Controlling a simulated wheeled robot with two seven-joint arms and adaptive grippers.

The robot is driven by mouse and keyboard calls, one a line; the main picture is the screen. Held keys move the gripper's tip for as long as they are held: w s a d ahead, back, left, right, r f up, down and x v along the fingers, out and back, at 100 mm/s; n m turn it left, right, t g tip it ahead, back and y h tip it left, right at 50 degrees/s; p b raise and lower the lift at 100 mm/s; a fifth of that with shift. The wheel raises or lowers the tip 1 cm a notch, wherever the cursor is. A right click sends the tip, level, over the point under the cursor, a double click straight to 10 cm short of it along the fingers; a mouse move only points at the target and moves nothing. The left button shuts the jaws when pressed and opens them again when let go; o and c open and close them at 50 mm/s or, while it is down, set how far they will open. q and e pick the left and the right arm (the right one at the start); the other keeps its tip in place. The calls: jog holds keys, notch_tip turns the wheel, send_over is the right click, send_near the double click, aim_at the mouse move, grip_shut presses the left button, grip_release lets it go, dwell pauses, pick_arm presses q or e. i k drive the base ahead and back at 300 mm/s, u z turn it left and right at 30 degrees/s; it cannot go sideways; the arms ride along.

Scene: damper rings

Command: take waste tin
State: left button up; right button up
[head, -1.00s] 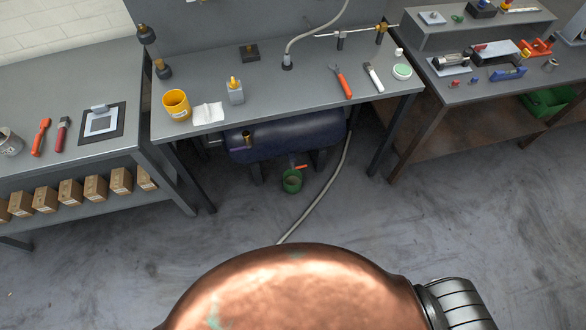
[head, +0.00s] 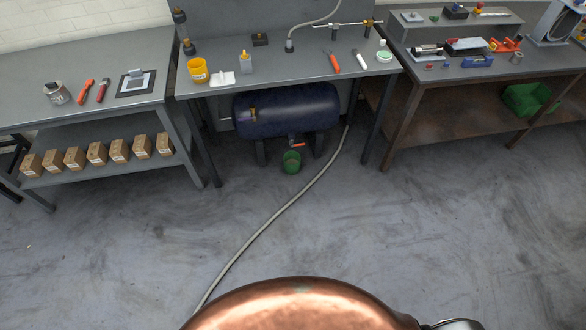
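No label I can read marks a waste tin, so I cannot tell which container it is. A small green tin (head: 291,162) stands on the floor below the red-handled valve of a dark blue tank (head: 287,110). A yellow tin (head: 198,71) stands on the middle bench near its left front corner. A grey tin with a pale label (head: 57,93) stands on the left bench. Neither of my grippers is in view.
A grey hose (head: 270,218) runs across the floor. The middle bench (head: 290,82) stands over the tank, its legs on either side. A left bench with boxes on its shelf (head: 97,153) and a right bench (head: 480,84) flank it. The floor in front is open.

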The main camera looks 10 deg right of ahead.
aim_at(292, 159)
jog(key=u, duration=0.2)
jog(key=i, duration=0.85)
jog(key=z, duration=0.2)
